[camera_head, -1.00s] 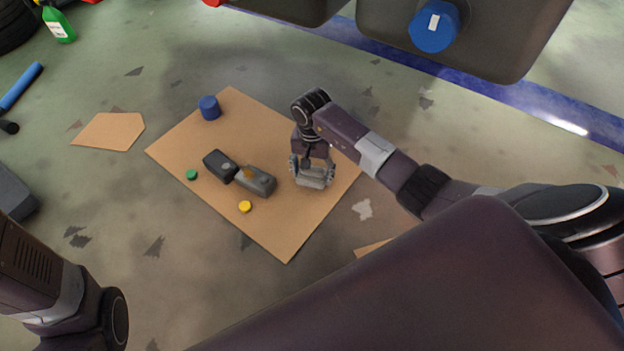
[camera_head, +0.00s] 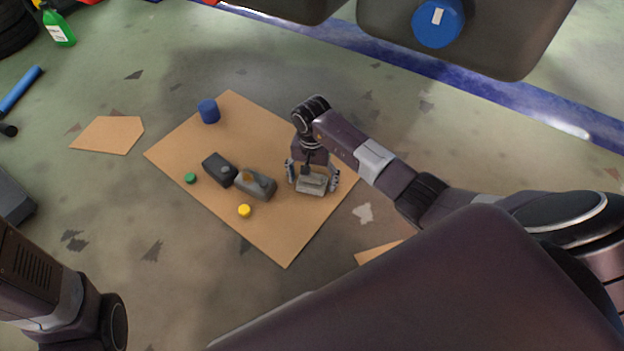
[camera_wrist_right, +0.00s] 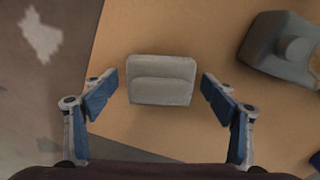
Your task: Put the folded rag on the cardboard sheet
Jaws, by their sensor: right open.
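The folded rag (camera_head: 311,186) is a small light-grey pad lying on the cardboard sheet (camera_head: 285,235), near its right corner. It also shows in the right wrist view (camera_wrist_right: 160,88), flat on the cardboard. My right gripper (camera_head: 313,179) is open just above the rag. In the right wrist view its fingers (camera_wrist_right: 158,92) stand on both sides of the rag, with a gap on each side. My left gripper is out of view; only part of my left arm shows at the lower left.
On the sheet are a dark grey two-part object (camera_head: 256,184), a blue cylinder (camera_head: 209,111), a green cap (camera_head: 190,178) and a yellow cap (camera_head: 245,210). A smaller cardboard piece (camera_head: 108,134) lies left. A dark body with a blue cap (camera_head: 437,23) overhangs the top.

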